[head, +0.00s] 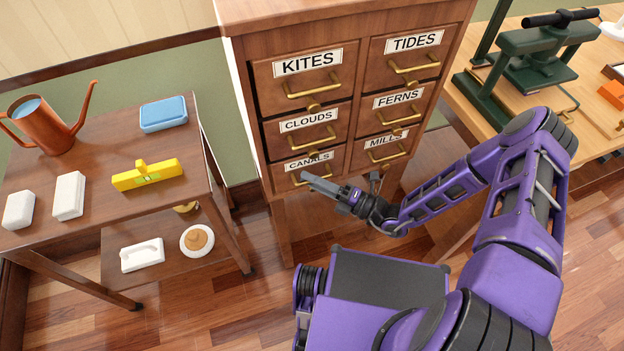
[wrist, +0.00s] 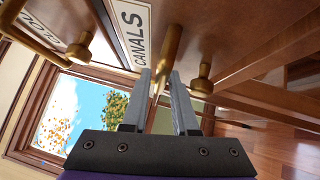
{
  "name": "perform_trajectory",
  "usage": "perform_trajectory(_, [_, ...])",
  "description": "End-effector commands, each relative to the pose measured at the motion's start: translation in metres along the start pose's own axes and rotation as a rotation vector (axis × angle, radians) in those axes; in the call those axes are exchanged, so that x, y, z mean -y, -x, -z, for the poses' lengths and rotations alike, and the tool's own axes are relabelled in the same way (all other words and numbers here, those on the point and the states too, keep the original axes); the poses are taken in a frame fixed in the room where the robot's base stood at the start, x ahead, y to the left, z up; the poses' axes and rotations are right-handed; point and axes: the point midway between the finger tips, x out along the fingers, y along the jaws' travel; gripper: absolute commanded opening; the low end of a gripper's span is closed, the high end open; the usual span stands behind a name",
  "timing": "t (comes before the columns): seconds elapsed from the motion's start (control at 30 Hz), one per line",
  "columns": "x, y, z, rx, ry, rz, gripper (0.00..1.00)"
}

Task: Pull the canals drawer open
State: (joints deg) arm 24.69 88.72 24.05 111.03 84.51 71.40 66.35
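The canals drawer (head: 288,182) is the bottom-left drawer of a wooden cabinet, with a white CANALS label and a brass bar handle. Its front looks flush with the cabinet, so it appears shut. My gripper (head: 306,178) is at this handle in the head view and hides part of it. In the wrist view the CANALS label (wrist: 132,32) is just beyond the fingers. There the brass handle (wrist: 171,45) runs in between the two parted fingertips of my gripper (wrist: 161,74). The fingers look open around it, and I see no clear grip.
Drawers labelled KITES (head: 300,83), CLOUDS, TIDES, FERNS and MILLS surround it, all apparently shut. A side table (head: 100,200) at left holds a copper watering can (head: 45,123), a yellow level (head: 147,175) and a blue box (head: 163,114). A workbench with a green press (head: 520,60) stands right.

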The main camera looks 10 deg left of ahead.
Motion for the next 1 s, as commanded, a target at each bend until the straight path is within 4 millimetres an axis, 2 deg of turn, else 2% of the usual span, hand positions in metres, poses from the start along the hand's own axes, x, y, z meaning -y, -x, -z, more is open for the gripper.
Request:
perform_trajectory(0.07, [0.0000,0.0002,-0.0001,0.000,0.000,0.000,0.23])
perform_trajectory(0.2, [0.0000,0.0003,-0.0001,0.000,0.000,0.000,0.00])
perform_trajectory(1.0, [-0.0001,0.0007,-0.0004,0.001,0.000,0.000,0.00])
